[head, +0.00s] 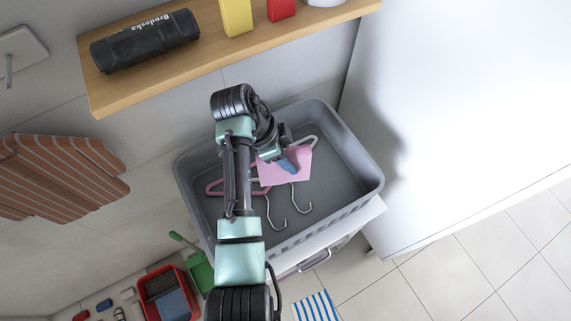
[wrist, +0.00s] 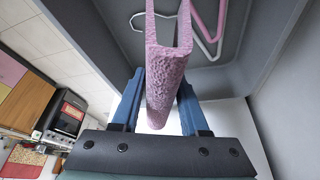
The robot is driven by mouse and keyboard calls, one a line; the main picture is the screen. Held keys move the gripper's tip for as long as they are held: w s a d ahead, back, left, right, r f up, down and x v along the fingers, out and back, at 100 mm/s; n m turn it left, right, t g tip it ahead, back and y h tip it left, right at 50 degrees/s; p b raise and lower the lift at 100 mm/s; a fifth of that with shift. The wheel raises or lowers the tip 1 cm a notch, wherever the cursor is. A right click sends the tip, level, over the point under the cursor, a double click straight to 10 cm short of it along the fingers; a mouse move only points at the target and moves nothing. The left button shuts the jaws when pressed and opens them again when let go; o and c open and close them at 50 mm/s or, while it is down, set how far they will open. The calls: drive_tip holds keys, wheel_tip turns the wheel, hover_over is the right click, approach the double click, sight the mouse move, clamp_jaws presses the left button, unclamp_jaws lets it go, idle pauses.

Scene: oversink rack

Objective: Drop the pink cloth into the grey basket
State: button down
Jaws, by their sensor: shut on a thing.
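The pink cloth (head: 290,166) hangs from my gripper (head: 290,166), over the inside of the grey basket (head: 345,185) in the head view. In the wrist view the pink cloth (wrist: 166,75) is folded between the two blue fingers of my gripper (wrist: 158,100), which are shut on it. The grey basket's wall (wrist: 265,60) shows behind the cloth there. The cloth's height above the basket floor is hard to tell.
Pink and white hangers (head: 272,205) lie in the basket below the cloth. A wooden shelf (head: 215,60) with a black roll (head: 145,41) is above. A white cabinet (head: 450,120) stands to the right. A red crate (head: 165,297) is on the lower left.

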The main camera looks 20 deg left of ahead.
wheel_tip(320, 180, down, 6)
drive_tip(key=b, duration=0.5)
drive_tip(key=shift+s, duration=0.15)
drive_tip(key=shift+r, duration=0.1)
drive_tip(key=shift+c, duration=1.7)
unclamp_jaws()
drive_tip(key=b+v, duration=0.1)
drive_tip(key=v, duration=0.6)
drive_tip(key=shift+a+r, duration=0.2)
drive_tip(key=shift+r, duration=0.05)
